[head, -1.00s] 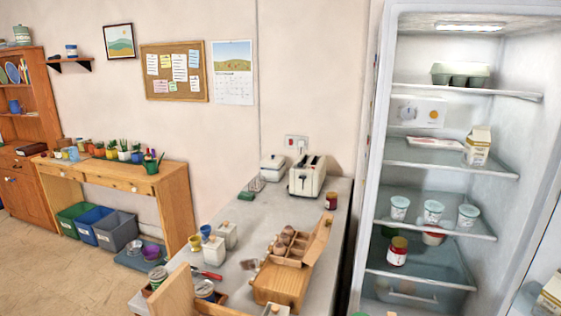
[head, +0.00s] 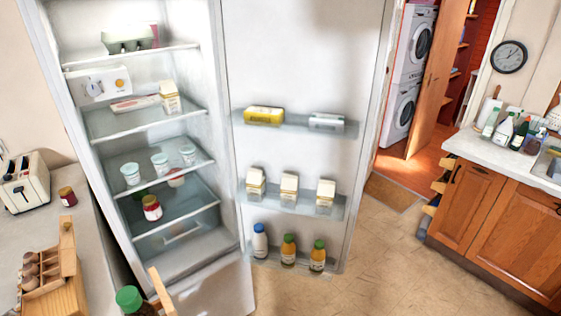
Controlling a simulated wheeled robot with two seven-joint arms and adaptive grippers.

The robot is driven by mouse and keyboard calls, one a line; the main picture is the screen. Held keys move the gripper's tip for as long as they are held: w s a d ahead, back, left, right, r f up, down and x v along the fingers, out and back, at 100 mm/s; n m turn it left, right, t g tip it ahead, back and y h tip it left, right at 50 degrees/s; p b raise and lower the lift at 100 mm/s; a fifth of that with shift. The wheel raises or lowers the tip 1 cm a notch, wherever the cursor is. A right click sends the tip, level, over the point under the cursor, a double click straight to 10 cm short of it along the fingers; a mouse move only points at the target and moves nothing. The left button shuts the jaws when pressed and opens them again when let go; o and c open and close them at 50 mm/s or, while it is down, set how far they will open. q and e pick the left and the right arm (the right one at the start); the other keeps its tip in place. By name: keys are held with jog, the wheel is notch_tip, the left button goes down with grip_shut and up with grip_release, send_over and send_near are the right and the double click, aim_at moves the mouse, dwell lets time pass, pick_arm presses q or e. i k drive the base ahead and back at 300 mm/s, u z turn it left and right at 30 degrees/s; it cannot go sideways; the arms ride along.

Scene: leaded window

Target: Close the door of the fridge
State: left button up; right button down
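The fridge (head: 222,150) stands wide open left of centre in the head view. Its shelves (head: 140,124) hold an egg carton, a box, a milk carton, several white pots and a red-lidded jar. The fridge door (head: 295,60) is swung out to the right, its inner side facing me. Its racks hold yellow and white packs, several cartons and bottles. The door's outer face and handle are hidden. Neither of my grippers shows in this view.
A counter (head: 85,235) with a toaster (head: 26,182), a jar and an egg holder stands at the left. Open floor (head: 385,265) lies right of the door. A wooden cabinet (head: 500,225) stands at the far right. Stacked washing machines (head: 405,70) show behind an open wooden door.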

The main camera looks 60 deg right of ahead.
aim_at(300, 58)
jog(key=z, duration=3.3)
jog(key=i, duration=3.9)
jog(key=u, duration=4.1)
jog(key=i, duration=0.5)
jog(key=u, duration=0.15)
